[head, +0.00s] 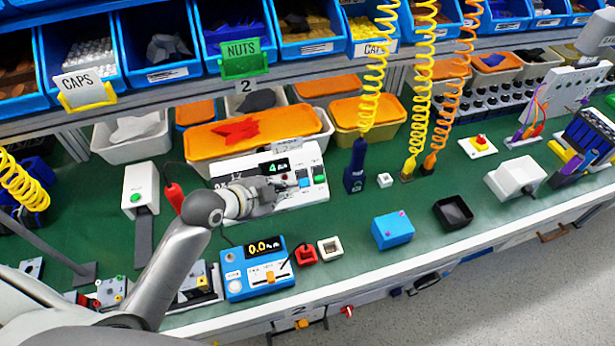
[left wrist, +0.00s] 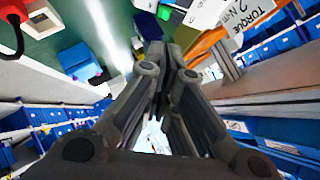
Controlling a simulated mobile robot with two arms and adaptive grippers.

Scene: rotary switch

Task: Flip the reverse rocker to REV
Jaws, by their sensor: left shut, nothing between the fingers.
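A white control box (head: 313,160) stands on the green bench in the middle of the head view. It has a small dark display (head: 273,167) with a green digit and a green button (head: 320,180) at its right. My left gripper (head: 284,188) is over the front of this box, with its fingertips close to the small dark and red controls. I cannot tell whether they touch. The gripper hides part of the panel, and I cannot make out the reverse rocker or its position. In the left wrist view the fingers (left wrist: 166,62) are together and empty. My right gripper is not in view.
A blue meter (head: 252,270) sits in front of the box. Orange-lidded bins (head: 225,138) stand behind it. A blue block (head: 392,230) and black tray (head: 453,212) lie farther right, with bare bench between.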

